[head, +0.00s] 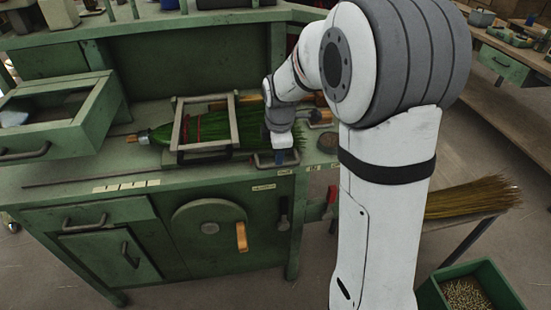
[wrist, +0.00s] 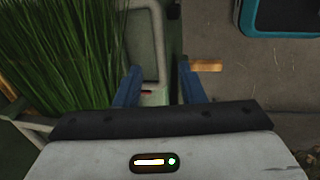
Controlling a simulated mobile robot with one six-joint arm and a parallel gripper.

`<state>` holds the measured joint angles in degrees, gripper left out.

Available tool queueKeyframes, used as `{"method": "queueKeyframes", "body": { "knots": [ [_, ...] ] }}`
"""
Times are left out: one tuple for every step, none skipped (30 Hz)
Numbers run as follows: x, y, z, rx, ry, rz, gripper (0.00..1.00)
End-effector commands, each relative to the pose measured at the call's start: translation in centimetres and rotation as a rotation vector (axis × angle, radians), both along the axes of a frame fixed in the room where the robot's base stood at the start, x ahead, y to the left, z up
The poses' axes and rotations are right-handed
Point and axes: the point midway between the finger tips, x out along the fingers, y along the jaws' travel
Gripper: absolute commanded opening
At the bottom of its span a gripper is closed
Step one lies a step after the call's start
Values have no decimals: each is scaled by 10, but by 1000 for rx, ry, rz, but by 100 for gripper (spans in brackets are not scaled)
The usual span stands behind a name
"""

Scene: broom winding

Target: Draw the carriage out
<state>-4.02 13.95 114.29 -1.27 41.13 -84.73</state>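The carriage looks like a pale grey-green frame (head: 180,130) standing over a green-bristled broom head (head: 160,134) on the bench. A grey loop handle (head: 262,160) lies at its right, by the bench's front edge. My gripper (head: 287,157) is at the right end of this handle, blue fingers pointing down. In the wrist view, my gripper (wrist: 160,90) is open, with the handle's side bar (wrist: 157,45) between the two fingers. The left finger is over the loop's inside, the right finger outside it. Contact is not visible. Green bristles (wrist: 60,50) fill the left.
An open drawer-like tray (head: 85,130) stands at the left of the bench (head: 60,183). A round plate with a wooden handle (head: 241,237) is on the bench front. A straw broom (head: 470,198) and a green bin (head: 505,283) are at the right.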

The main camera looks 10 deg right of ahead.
Motion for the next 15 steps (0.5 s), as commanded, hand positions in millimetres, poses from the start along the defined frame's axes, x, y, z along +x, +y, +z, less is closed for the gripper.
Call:
{"method": "queueKeyframes", "body": {
  "knots": [
    [-1,0,9,0,-4,0,36],
    [-2,0,13,0,-4,0,36],
    [-2,0,18,0,-3,-1,36],
    [-3,0,21,0,-2,-1,36],
    [-4,0,23,0,-2,-1,36],
    [-4,-1,26,0,-2,-1,36],
    [-5,-1,28,0,-2,-1,36],
    [-5,-1,29,0,-1,-1,36],
    [-6,-1,29,0,0,-1,36],
    [-6,-1,30,0,1,-1,36],
    [-6,-1,30,0,1,-1,36],
    [-6,-1,30,0,1,-1,36],
    [-6,-1,30,0,1,-1,36],
    [-6,-1,30,0,1,-1,36],
    [-6,-1,30,0,1,-1,36]
  ]
}}
